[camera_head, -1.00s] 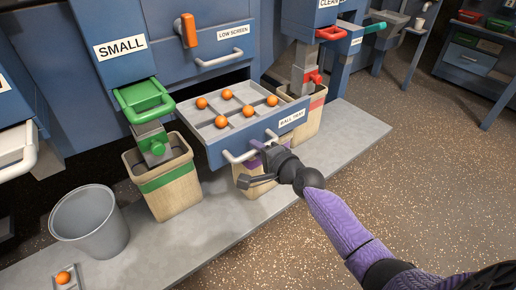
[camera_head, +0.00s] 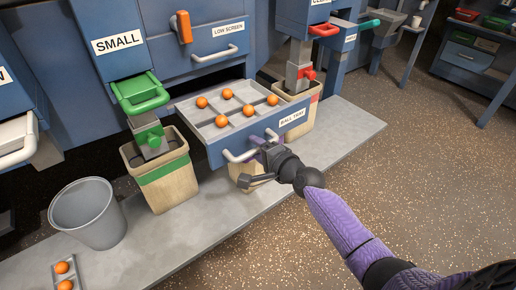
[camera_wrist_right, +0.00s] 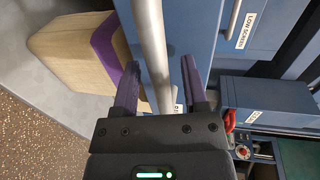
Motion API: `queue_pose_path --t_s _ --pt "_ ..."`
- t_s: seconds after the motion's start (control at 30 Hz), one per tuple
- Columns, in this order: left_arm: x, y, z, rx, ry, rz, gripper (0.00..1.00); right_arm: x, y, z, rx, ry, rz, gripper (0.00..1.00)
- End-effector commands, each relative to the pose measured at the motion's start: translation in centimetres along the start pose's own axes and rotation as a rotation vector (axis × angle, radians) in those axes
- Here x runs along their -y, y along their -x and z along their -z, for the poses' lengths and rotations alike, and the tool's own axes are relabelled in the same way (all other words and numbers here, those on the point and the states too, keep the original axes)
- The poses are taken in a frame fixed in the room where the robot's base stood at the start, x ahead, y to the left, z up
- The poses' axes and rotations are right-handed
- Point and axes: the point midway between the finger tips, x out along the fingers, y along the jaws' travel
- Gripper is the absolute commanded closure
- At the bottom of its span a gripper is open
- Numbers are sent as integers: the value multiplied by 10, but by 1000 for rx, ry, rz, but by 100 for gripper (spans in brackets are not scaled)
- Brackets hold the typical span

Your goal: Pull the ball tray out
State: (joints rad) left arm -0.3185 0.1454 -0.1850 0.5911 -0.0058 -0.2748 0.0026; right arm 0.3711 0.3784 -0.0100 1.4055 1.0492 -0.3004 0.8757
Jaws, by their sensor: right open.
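The ball tray (camera_head: 214,148) is a blue drawer with a grey divided top, standing out from the cabinet, with several orange balls (camera_head: 227,94) in its compartments. Its front carries a white label and a pale bar handle (camera_head: 238,158). My right gripper (camera_head: 262,153) is at this handle. In the right wrist view the handle (camera_wrist_right: 150,40) runs between the two purple fingers of my right gripper (camera_wrist_right: 157,80), which are open with gaps beside the bar. My left gripper is not in view.
A green-banded bin (camera_head: 165,185) stands left of the tray under a green chute (camera_head: 140,92). A red-handled chute (camera_head: 300,72) and another bin (camera_head: 300,118) are at its right. A grey bucket (camera_head: 88,215) stands on the grey platform. Speckled floor in front is free.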

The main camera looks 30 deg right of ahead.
Motion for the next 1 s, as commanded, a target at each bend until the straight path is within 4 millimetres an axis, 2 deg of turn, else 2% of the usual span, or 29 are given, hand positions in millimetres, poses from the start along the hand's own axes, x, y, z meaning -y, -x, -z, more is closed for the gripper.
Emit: queue_pose_path --t_s 0.27,0.37,0.5,0.6,0.7,1.0 --pt "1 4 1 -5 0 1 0 2 6 0 0 0 0 44" --pt "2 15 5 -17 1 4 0 5 25 0 1 2 0 44" --pt "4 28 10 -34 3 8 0 4 60 0 0 2 -1 44" --pt "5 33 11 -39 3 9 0 3 81 0 1 2 -1 44" --pt "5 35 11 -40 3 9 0 1 94 0 0 0 -1 44" --pt "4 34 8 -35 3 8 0 0 99 0 0 0 1 44"
